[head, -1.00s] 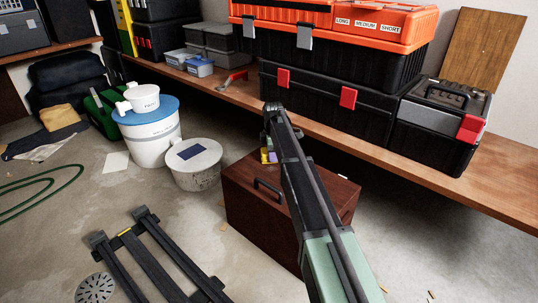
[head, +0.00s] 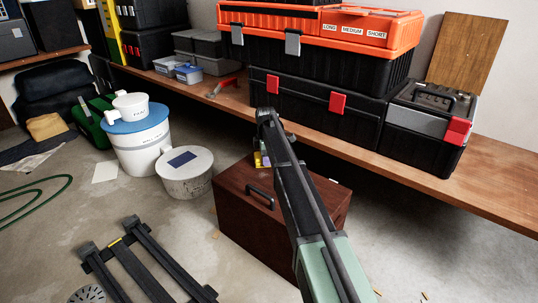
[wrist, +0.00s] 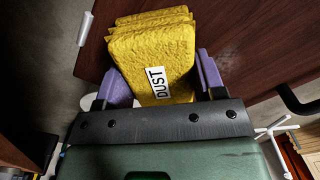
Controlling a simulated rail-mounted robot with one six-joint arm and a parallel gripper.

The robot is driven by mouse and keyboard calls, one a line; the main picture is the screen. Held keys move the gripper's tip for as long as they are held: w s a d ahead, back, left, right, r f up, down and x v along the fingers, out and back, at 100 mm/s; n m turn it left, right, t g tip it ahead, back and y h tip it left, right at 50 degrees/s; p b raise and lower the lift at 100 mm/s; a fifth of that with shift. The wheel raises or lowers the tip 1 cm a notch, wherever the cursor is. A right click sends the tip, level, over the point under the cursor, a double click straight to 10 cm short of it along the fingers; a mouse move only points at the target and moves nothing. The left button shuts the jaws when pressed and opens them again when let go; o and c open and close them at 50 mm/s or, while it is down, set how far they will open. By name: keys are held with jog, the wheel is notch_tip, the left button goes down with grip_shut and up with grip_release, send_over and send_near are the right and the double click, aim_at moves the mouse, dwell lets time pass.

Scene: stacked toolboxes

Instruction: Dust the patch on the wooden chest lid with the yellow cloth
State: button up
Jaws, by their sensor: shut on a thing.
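The yellow cloth (wrist: 150,55) is a thick folded pad with a "DUST" label, held between the purple fingers of my gripper (wrist: 163,78). In the head view, a bit of the cloth (head: 258,160) shows beside my arm, at the far part of the wooden chest (head: 236,218). I cannot tell whether the cloth touches the lid. My arm hides part of the lid.
A bench (head: 500,190) with stacked orange and black toolboxes (head: 320,70) stands behind the chest. A white bucket (head: 140,150) with a blue lid and a lower tub (head: 186,175) stand to the left. A black rail frame (head: 140,265) lies in front, with bare floor between.

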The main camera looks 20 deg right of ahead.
aim_at(250, 174)
jog(key=shift+s+a, duration=0.9)
jog(key=shift+a, duration=0.4)
jog(key=shift+s+a, duration=0.95)
jog(key=shift+a, duration=0.35)
jog(key=shift+s+a, duration=0.9)
jog(key=shift+a, duration=0.4)
notch_tip(250, 174, up, 6)
jog(key=p, duration=0.6)
jog(key=shift+d, duration=0.1)
notch_tip(250, 174, up, 3)
jog(key=p, duration=0.3)
